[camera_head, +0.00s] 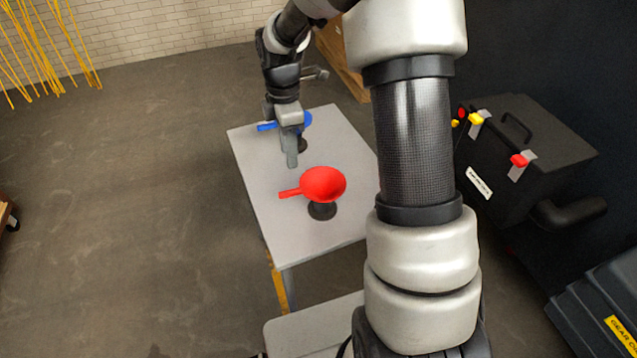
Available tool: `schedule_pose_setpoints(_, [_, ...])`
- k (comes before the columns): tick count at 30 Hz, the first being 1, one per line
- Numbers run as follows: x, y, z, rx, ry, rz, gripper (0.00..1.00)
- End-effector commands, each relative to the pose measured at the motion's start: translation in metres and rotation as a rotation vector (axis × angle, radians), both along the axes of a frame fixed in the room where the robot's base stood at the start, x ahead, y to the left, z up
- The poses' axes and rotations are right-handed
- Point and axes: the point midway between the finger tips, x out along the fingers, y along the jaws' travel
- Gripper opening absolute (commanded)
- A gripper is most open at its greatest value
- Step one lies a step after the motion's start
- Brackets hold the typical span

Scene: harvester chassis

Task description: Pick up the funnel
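A red funnel (324,184) with a handle pointing left stands upright on a dark round base (322,211) on the near part of the grey table (268,197). A blue funnel (266,126), also with a handle to the left, is farther back on the table, partly hidden behind my gripper. My gripper (291,160) points down above the table, between the two funnels and apart from the red one. From this angle its fingers overlap, so I cannot tell whether it is open or shut. Nothing shows between its fingertips.
A black box (540,150) with yellow and red latches stands to the right of the table. A wooden pallet (338,60) is behind it. Yellow hanging strands (45,50) are at the far left.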

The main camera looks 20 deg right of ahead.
Motion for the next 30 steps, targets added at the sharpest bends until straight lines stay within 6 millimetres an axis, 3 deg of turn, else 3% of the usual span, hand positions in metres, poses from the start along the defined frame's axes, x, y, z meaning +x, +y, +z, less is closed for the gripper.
schedule_pose_setpoints(6, [-0.002,0.001,-0.05,0.0,0.006,0.0,0.34])
schedule_pose_setpoints(12, [-0.002,0.001,-0.088,0.0,0.004,-0.002,0.34])
schedule_pose_setpoints(20, [-0.001,0.0,-0.107,0.0,0.002,-0.003,0.34])
schedule_pose_setpoints(30, [0.001,-0.003,-0.151,0.0,0.002,-0.002,0.34])
